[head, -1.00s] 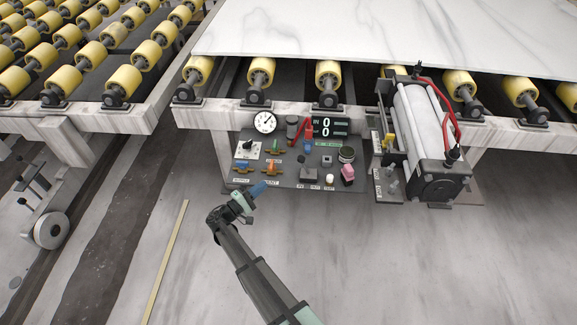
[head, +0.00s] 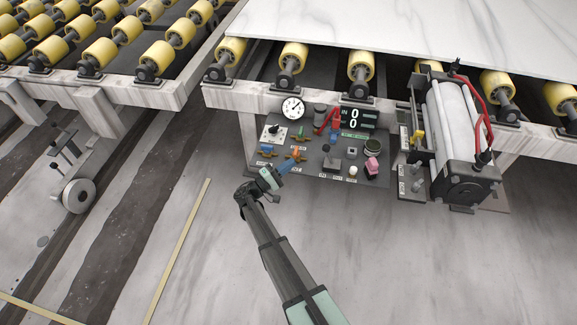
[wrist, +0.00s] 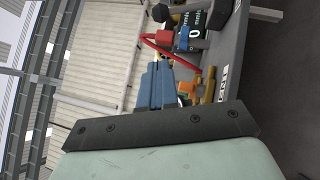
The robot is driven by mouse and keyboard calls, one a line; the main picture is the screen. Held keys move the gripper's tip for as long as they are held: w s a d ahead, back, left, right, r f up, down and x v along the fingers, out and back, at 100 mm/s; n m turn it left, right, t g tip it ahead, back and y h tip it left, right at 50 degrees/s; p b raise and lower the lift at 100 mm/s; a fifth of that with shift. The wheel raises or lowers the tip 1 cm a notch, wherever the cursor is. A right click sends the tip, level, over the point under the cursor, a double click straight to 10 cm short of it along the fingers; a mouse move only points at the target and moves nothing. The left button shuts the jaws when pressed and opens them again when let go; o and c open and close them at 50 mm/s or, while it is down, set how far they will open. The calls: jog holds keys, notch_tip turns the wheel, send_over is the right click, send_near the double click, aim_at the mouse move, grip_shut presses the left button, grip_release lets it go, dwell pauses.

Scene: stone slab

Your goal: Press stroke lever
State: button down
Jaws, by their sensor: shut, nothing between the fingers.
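A dark control panel (head: 316,172) hangs under the front beam. It carries a gauge, blue and orange valve handles, a black block control (head: 332,164) and a pink knob (head: 372,167). A small side plate (head: 404,194) beside the white cylinder bears grey lever-like parts (head: 416,171), with a yellow handle (head: 418,137) above. The labels are too small to read, so I cannot tell which control is the stroke lever. My gripper (head: 285,168) is shut and empty at the panel's lower left, near the orange handle (head: 299,153). Its blue fingers show in the wrist view (wrist: 155,86).
The white cylinder (head: 458,130) with red hoses stands right of the panel. Yellow rollers (head: 361,65) and a marble slab (head: 400,25) lie above and behind. A red hooked part (wrist: 162,47) shows beyond my fingers.

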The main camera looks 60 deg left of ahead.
aim_at(329, 154)
jog(key=x, duration=0.6)
jog(key=shift+w, duration=0.15)
jog(key=shift+w+d+r, duration=0.3)
jog(key=shift+w+d, duration=0.15)
jog(key=shift+w, duration=0.15)
jog(key=shift+w+d+r, duration=0.3)
jog(key=shift+w+d, duration=0.15)
jog(key=shift+w, duration=0.15)
jog(key=shift+w+d+r, duration=0.2)
jog(key=shift+w+d, duration=0.2)
jog(key=shift+w, duration=0.05)
jog(key=shift+r, duration=0.1)
